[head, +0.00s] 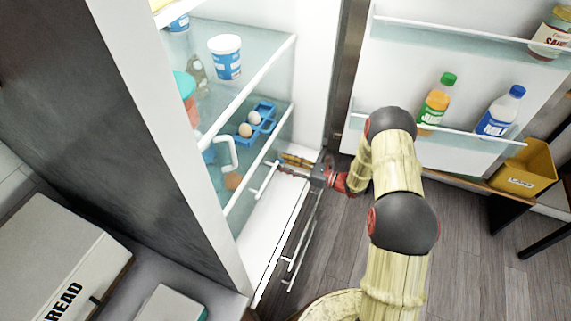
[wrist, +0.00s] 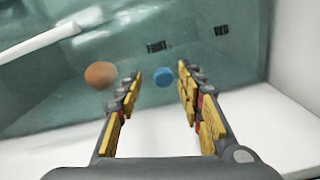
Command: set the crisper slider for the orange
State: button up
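The orange (wrist: 100,75) shows behind the greenish, see-through crisper front (wrist: 60,103) in the wrist view. It also shows low in the fridge in the head view (head: 232,181). A round blue slider knob (wrist: 164,76) is on the crisper front, below and a little right of the label FRUIT (wrist: 157,46). The label VEG (wrist: 221,30) is farther right. My gripper (wrist: 160,74) is open, its two yellow-padded fingers on either side of the knob in the picture. I cannot tell whether they touch it. In the head view my gripper (head: 281,163) is at the crisper's right end.
A white bar handle (wrist: 38,43) crosses the crisper front at left. Above are a blue egg holder (head: 257,122) and a blue-and-white tub (head: 225,57). The open fridge door, with a juice bottle (head: 437,101) and a milk bottle (head: 500,112), stands at right.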

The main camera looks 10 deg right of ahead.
jog(key=shift+d, duration=0.15)
jog(key=v, duration=1.1)
jog(key=shift+s+d, duration=0.25)
jog(key=shift+d, duration=0.05)
